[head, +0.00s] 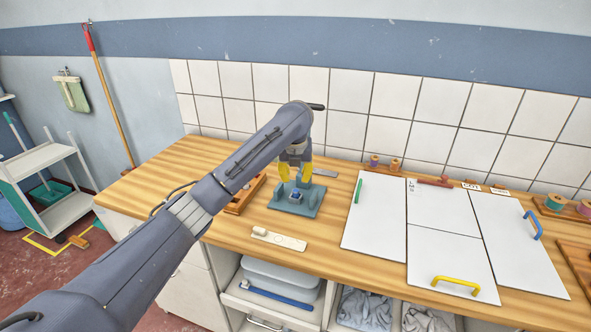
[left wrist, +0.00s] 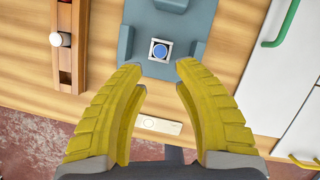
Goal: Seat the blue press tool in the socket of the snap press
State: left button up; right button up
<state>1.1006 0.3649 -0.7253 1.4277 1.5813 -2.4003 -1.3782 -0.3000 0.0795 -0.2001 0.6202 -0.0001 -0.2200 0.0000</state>
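The snap press (head: 308,208) is a blue-grey plate with raised blocks, flat on the wooden worktop. It also shows in the left wrist view (left wrist: 190,22). The blue press tool (left wrist: 161,50) shows there as a round blue top inside a pale square frame, the socket (left wrist: 152,58), on the press plate. In the head view the blue tool (head: 296,194) is small. It looks upright in the socket; how deep it sits I cannot tell. My left gripper (head: 295,175) is above the press, yellow fingers apart and empty. In the wrist view its fingertips (left wrist: 159,70) are just short of the tool.
A wooden rack (head: 243,196) with a white knob (left wrist: 60,39) stands close left of the press. A pale strip (head: 278,239) lies in front. White panels (head: 375,220) with coloured handles cover the right. Spools (head: 375,161) stand along the back. Bare worktop lies left.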

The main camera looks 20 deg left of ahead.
pick_arm(q)
jog(key=shift+v, duration=1.65)
